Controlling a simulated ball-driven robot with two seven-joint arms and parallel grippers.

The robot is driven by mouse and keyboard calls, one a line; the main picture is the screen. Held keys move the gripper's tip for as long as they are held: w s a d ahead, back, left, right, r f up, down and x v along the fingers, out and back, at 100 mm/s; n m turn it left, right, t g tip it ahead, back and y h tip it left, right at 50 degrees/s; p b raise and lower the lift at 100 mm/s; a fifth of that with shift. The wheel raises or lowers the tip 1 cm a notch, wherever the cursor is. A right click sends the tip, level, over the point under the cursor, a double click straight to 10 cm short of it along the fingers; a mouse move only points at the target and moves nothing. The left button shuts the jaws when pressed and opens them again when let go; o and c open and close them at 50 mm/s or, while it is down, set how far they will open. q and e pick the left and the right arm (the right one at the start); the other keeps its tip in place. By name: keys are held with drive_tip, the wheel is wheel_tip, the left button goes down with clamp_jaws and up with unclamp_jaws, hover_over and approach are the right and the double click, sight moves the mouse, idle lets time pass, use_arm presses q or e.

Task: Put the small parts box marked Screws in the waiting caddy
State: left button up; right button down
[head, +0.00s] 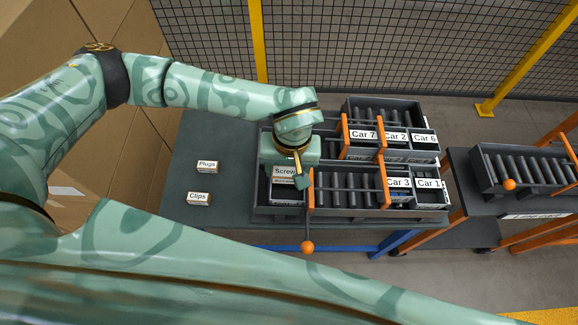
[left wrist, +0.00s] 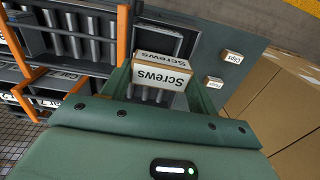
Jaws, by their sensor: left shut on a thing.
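The small box marked Screws (head: 284,171) is white and tan. My left gripper (head: 286,177) is shut on it above the left end of the roller rack. In the left wrist view the Screws box (left wrist: 158,76) sits between the two green fingers, label readable. Behind it there is a dark open caddy or bay (left wrist: 160,38); its label is hidden, and I cannot tell whether the box touches it. Caddies labelled Car 7 (head: 363,134), Car 2 (head: 396,136), Car 6 (head: 425,137), Car 3 (head: 399,183) and Car 1 (head: 428,183) stand on the rack. My right gripper is out of view.
Boxes marked Plugs (head: 207,166) and Clips (head: 198,198) lie on the dark table (head: 165,212) left of the rack. A second roller rack (head: 525,167) stands at right. Mesh fence is behind.

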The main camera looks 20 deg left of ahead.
sight(287, 196)
use_arm(q)
drive_tip(key=shift+f, duration=0.35)
drive_tip(key=shift+f+b, duration=0.3)
drive_tip(key=shift+b, duration=0.15)
drive_tip(key=shift+d+f+b, duration=0.1)
drive_tip(key=shift+f+b, duration=0.5)
drive_tip(key=shift+f, duration=0.25)
drive_tip(key=shift+f+b, duration=0.65)
drive_tip(key=shift+f, duration=0.15)
drive_tip(key=shift+f+b, duration=0.95)
drive_tip(key=shift+f, duration=0.6)
drive_tip(key=o, duration=1.1)
drive_tip(key=shift+c, duration=0.2)
